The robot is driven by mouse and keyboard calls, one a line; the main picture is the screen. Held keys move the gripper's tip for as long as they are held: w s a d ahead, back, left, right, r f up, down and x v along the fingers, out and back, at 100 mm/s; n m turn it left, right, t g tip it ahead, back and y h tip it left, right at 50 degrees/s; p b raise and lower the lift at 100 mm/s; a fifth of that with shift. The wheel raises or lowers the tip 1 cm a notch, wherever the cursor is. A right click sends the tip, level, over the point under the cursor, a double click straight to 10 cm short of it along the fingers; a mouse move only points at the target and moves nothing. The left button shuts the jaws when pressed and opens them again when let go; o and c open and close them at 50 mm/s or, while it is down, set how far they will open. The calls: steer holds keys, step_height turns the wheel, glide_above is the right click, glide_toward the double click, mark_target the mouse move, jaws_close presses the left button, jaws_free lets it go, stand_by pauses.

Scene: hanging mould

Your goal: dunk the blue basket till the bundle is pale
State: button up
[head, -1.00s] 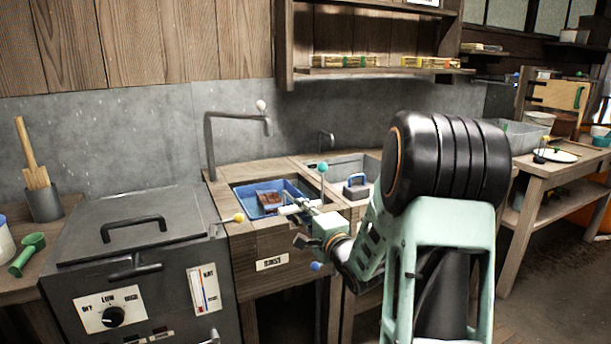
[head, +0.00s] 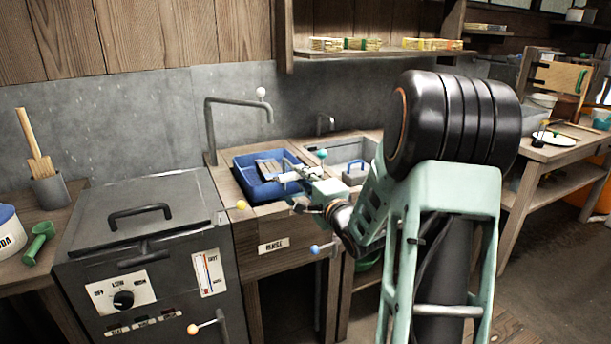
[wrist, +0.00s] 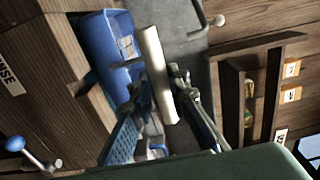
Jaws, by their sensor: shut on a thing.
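The blue basket (head: 243,182) sits up at the rim of the rinse sink, level or nearly so, and it also shows in the wrist view (wrist: 93,45). Inside lies a bundle (head: 267,168), greyish tan in the head view; in the wrist view a small pale part of it (wrist: 127,47) shows. My gripper (wrist: 163,85) is shut on the basket's pale bar handle (wrist: 151,50). In the head view my gripper (head: 297,178) reaches in from the right and covers part of the basket's right side. The sink's water is hidden under the basket.
A grey tap (head: 238,101) arches behind the sink. A second basin (head: 350,150) with a dark blue-handled block (head: 355,174) lies to the right. A lidded grey vat (head: 140,225) with a dial stands to the left. Lever knobs stick out in front.

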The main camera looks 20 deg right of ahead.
step_height(320, 180, down, 16)
steer(key=b, duration=1.1)
steer(key=shift+r, duration=0.25)
steer(key=shift+s+f, duration=0.15)
steer(key=shift+f, duration=0.05)
step_height(320, 180, up, 16)
steer(key=p, duration=1.3)
steer(key=shift+w+r, duration=0.15)
steer(key=shift+w, duration=0.05)
